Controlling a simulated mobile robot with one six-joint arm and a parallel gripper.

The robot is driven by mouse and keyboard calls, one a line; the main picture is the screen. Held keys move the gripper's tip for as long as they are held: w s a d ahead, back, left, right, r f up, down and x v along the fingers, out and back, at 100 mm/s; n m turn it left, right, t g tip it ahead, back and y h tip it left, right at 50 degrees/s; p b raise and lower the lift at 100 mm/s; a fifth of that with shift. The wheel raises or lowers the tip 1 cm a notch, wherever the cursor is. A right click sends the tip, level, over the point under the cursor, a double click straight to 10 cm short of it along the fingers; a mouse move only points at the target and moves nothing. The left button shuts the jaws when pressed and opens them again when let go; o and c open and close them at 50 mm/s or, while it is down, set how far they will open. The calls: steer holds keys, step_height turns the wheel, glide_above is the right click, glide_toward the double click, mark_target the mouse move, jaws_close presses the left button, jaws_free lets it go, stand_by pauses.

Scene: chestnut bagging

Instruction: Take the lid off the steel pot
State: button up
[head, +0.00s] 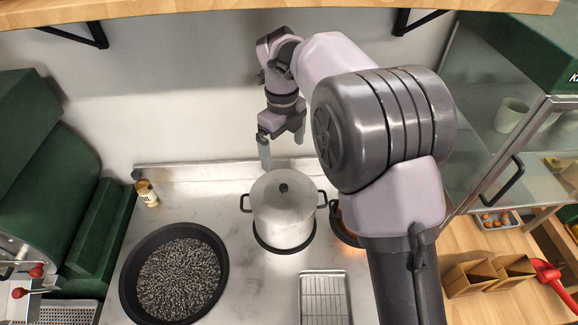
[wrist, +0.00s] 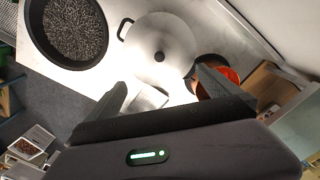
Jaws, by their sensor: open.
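The steel pot (head: 284,220) stands upright on the worktop, with black side handles and a dark ring under it. Its lid (head: 268,190) is on the pot, with a small black knob (head: 283,187) in the middle. My gripper (head: 282,150) is open and empty, above and behind the pot in the head view, apart from the lid. In the wrist view, the lid (wrist: 150,35) and knob (wrist: 159,57) show beyond my two spread fingers (wrist: 162,88). The pot's inside is hidden by the lid.
A wide black pan (head: 220,270) of dark pebble-like pieces is left of the pot. A small jar (head: 147,193) stands behind it. A wire-rack tray (head: 325,298) lies in front. A glowing orange burner (head: 350,243) is at the right, partly behind my arm. A shelf (head: 250,8) hangs above.

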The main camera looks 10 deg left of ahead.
mark_target(284, 187)
step_height(284, 187, down, 16)
steer(key=shift+a+f+b, duration=0.1)
steer(key=shift+b, duration=0.75)
steer(key=shift+s, duration=0.15)
jaws_close()
